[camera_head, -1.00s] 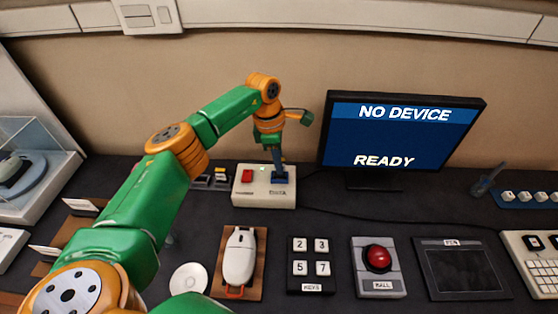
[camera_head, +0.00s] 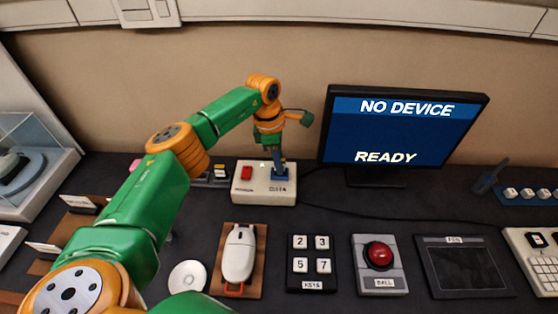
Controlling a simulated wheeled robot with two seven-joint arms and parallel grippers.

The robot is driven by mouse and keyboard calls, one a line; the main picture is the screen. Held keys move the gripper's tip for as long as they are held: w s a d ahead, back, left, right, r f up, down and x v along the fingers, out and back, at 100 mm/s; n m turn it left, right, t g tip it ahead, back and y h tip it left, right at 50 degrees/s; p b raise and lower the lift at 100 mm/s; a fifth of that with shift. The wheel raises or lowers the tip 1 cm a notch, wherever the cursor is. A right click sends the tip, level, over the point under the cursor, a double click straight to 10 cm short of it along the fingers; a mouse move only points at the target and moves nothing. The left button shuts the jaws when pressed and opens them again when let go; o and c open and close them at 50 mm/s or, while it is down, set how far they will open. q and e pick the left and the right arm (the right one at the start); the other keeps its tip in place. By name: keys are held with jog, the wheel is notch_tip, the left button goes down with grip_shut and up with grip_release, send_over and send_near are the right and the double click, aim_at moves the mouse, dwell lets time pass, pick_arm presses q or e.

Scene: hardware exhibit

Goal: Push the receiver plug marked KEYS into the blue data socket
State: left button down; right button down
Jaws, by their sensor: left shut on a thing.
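A cream socket box (camera_head: 262,195) stands at the back of the table, left of the monitor. It has a red button or socket (camera_head: 246,173) on its left and the blue data socket (camera_head: 281,178) on its right. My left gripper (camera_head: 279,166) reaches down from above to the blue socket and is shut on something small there. The receiver plug is mostly hidden by the fingers, so I cannot tell how deep it sits. The keypad labelled KEYS (camera_head: 312,264) lies in front. My right gripper is not in view.
The monitor (camera_head: 403,132) reads NO DEVICE and READY. A white mouse (camera_head: 239,255) on a brown board, a red trackball (camera_head: 379,257) and a dark tablet (camera_head: 464,265) line the front. Small plugs (camera_head: 219,172) sit left of the box. Dark table shows between box and monitor.

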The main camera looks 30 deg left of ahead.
pick_arm(q)
jog(key=shift+f, duration=0.2)
jog(key=shift+c, duration=1.3)
grip_release()
jog(key=shift+r, duration=0.15)
notch_tip(320, 180, up, 7)
jog(key=p, duration=0.5)
jog(key=shift+p, duration=0.4)
